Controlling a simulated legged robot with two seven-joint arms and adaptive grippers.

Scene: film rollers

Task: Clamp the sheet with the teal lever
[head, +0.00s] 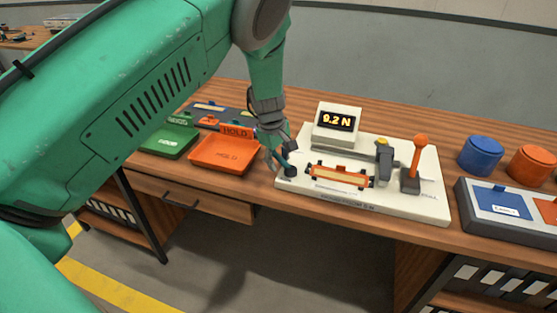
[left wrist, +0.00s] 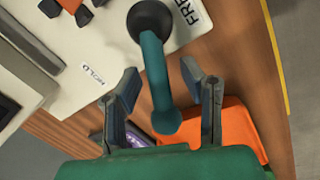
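The teal lever (left wrist: 155,70) rises from a round black pivot (left wrist: 150,20) on the white test base in the left wrist view. My left gripper (left wrist: 170,92) is open, with one finger on each side of the lever. I see gaps between both fingers and the lever. In the head view my left gripper (head: 277,162) is over the base's left end and partly hides the lever (head: 285,156). An orange strip, seemingly the sheet (head: 340,177), lies across the white base (head: 400,207) to the right of the lever. My right gripper is not in view.
A display box (head: 336,123) reading 9.2 N stands behind the strip. An orange-knobbed handle (head: 419,150) stands to its right. An orange HOLD tray (head: 225,154) and a green tray (head: 168,141) lie left. Blue (head: 481,156) and orange (head: 531,164) round containers are at right.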

